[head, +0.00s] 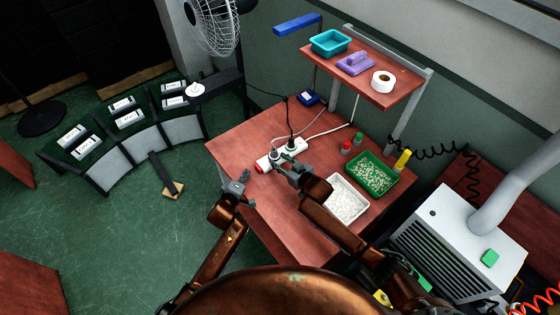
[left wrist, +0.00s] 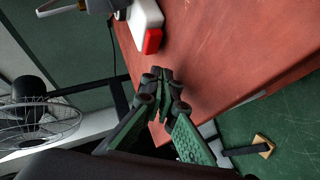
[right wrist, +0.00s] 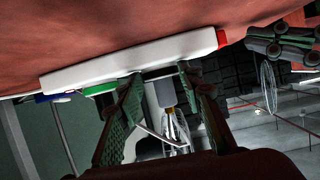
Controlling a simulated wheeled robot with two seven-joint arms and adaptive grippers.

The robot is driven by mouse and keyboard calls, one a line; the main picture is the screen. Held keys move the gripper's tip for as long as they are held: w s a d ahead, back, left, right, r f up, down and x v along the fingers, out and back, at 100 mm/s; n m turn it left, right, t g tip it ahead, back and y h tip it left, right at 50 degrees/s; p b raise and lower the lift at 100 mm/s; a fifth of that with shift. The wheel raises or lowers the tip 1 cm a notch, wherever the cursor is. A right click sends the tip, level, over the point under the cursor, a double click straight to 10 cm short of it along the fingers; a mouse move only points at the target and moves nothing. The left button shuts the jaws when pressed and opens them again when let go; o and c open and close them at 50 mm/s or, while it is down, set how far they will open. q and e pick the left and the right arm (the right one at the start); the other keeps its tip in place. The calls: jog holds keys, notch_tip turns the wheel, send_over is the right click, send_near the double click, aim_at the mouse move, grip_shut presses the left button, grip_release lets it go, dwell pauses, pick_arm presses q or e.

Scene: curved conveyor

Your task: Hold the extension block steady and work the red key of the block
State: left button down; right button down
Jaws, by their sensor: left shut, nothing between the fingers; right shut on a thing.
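The white extension block (head: 268,161) lies on the red-brown table with plugs in it and a red key (head: 259,168) at its left end. In the left wrist view the red key (left wrist: 152,41) is beyond the left fingertips, with a gap between. My left gripper (head: 243,182) is shut and empty, beside the table's left edge near the key. My right gripper (head: 291,163) is shut on the block; in the right wrist view its fingers (right wrist: 160,78) meet the long white block (right wrist: 130,62), around a grey plug (right wrist: 165,92). The exact contact is partly hidden.
A white tray (head: 364,218) of pale pieces and a green tray (head: 391,186) stand right of the right gripper. A raised shelf (head: 397,91) is at the back. Cords run behind the block.

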aim_at(256, 167)
pick_arm(q)
jog(key=shift+w+d, duration=0.65)
jog(key=shift+d, duration=0.35)
jog(key=shift+d, duration=0.15)
dwell(0.7)
jog(key=shift+w+d, duration=0.2)
jog(key=shift+d, duration=0.2)
pick_arm(e)
jog(key=shift+a, duration=0.1)
dwell(0.4)
pick_arm(q)
jog(key=shift+s+a, duration=0.2)
jog(key=shift+a, duration=0.35)
jog(key=shift+s+a, duration=0.55)
jog(key=shift+a, duration=0.3)
jog(key=shift+s+a, duration=0.5)
jog(key=shift+a, duration=0.35)
jog(key=shift+s+a, duration=0.55)
jog(key=shift+a, duration=0.3)
